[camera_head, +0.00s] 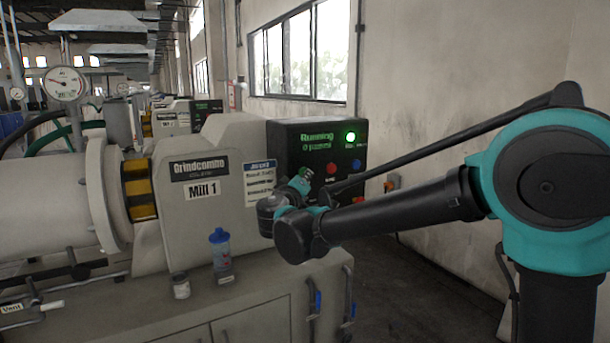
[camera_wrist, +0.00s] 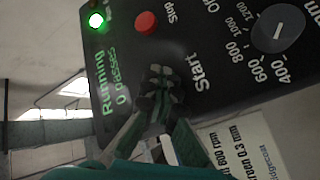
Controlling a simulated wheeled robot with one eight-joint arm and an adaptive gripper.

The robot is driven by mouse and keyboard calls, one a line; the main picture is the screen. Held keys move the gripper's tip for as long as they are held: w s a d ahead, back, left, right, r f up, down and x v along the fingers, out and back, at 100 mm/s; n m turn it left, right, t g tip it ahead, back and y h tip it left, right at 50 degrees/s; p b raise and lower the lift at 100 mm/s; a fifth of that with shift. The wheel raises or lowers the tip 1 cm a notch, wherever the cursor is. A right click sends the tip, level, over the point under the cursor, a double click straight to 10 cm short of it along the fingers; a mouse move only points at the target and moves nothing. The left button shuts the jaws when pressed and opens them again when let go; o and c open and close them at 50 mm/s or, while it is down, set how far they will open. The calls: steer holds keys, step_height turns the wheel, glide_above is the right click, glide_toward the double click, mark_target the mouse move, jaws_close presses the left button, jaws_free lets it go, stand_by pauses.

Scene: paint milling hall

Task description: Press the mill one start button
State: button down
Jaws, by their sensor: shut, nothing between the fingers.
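The black control panel (camera_head: 285,135) is on the machine labelled Mill 1 (camera_head: 201,191). Its display (camera_head: 317,142) reads "Running" with a passes line, and a green lamp (camera_head: 350,137) is lit; the lamp also glows in the wrist view (camera_wrist: 96,20). My gripper (camera_head: 306,174) is at the panel's lower left, fingers together and empty. In the wrist view my gripper (camera_wrist: 160,74) covers the spot beside the "Start" label (camera_wrist: 201,72). The start button itself is hidden behind the fingertips. Whether they touch it I cannot tell.
A red stop button (camera_wrist: 146,22) and a dial (camera_wrist: 278,28) are close by on the panel. A blue-capped bottle (camera_head: 220,245) and a small jar (camera_head: 180,285) stand on the bench in front of the mill. Open floor lies right of the bench.

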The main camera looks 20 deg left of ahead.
steer(key=shift+s+d, duration=0.55)
steer(key=shift+d, duration=0.1)
steer(key=shift+s+d, duration=1.65)
steer(key=shift+d, duration=0.25)
